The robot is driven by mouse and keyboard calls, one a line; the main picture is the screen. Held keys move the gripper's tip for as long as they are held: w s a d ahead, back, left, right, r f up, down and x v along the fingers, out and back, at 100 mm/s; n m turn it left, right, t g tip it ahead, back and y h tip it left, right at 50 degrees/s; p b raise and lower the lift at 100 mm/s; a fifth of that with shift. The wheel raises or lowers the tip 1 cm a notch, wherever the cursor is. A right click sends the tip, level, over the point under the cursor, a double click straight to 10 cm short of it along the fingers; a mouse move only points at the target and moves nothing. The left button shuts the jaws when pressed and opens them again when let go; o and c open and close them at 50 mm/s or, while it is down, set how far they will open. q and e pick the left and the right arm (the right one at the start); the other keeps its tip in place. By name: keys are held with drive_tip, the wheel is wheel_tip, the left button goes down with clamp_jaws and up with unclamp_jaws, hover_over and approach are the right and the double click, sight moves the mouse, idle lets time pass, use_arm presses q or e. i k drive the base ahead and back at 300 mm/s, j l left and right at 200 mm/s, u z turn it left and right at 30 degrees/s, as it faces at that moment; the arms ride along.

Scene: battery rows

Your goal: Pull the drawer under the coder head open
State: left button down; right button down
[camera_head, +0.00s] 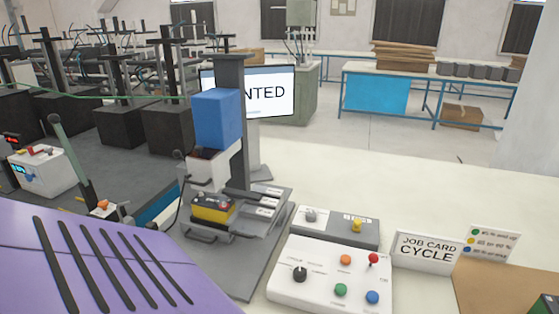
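The coder head (217,118) is a blue block over a white housing, mounted on a dark upright column. Under it, a yellow battery (213,207) with a dark top sits on the drawer (226,224), a low dark slide on the grey base plate (240,262). A dark bar handle (197,236) shows at the drawer's near left end. I cannot tell how far out the drawer stands. Neither of my grippers is in view, and nothing touches the handle.
A white control box (330,283) with coloured buttons, a grey switch box (336,228) and a job card sign (428,252) stand to the right. A green lever (72,158) stands left. A purple slotted surface (100,262) fills the lower left. The pale bench behind the sign is clear.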

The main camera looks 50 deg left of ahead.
sight(214, 232)
drive_tip(key=u, duration=2.2)
